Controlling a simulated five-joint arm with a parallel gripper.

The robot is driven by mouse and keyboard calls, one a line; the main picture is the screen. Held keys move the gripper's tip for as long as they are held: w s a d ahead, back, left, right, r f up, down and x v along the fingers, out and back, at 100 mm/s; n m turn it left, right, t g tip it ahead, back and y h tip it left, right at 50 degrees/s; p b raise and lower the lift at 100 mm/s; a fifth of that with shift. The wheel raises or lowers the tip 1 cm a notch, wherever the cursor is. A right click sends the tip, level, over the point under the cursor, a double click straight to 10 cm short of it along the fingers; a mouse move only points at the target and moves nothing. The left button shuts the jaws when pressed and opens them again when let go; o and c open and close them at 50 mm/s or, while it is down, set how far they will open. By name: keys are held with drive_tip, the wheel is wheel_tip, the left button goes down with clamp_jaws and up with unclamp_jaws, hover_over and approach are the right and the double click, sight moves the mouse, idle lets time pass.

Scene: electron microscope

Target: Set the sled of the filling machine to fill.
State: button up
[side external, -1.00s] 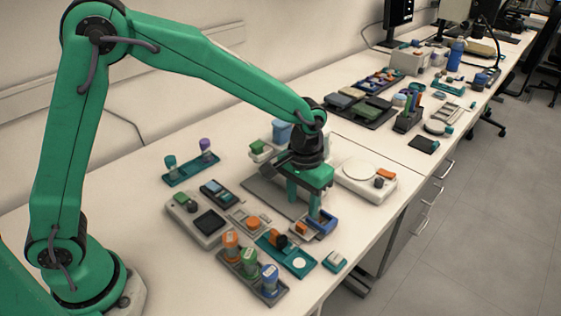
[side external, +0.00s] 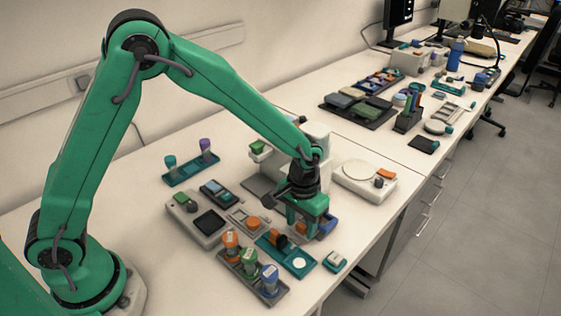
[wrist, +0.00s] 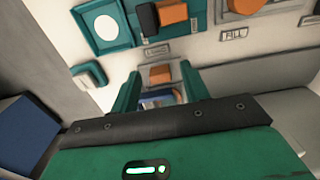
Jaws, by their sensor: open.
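My gripper (side external: 305,222) is open over the front of the bench, pointing down. In the wrist view its two green fingers (wrist: 158,84) stand on either side of a small orange block (wrist: 160,72) on a pale base. This block may be the sled's handle; I cannot tell whether the fingers touch it. It also shows between the fingers in the side view (side external: 301,228). A blue and silvery part lies just below it in the wrist view, partly hidden by my gripper. A label reading FILL (wrist: 233,34) lies up and to the right. The filling machine is not clearly identifiable.
A teal tray (side external: 276,257) with a white disc and an orange-and-black piece lies close in front. A rack of capped vials (side external: 237,262) is beside it. A small teal-and-white block (side external: 335,262) sits near the bench edge. A white round-topped device (side external: 357,176) stands behind.

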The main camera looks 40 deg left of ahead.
drive_tip(key=shift+c, duration=0.4)
clamp_jaws()
drive_tip(key=shift+a, duration=2.55)
drive_tip(key=shift+o, duration=0.4)
unclamp_jaws()
drive_tip(key=shift+r, duration=0.2)
wheel_tip(320, 180, up, 8)
drive_tip(key=shift+f, duration=0.25)
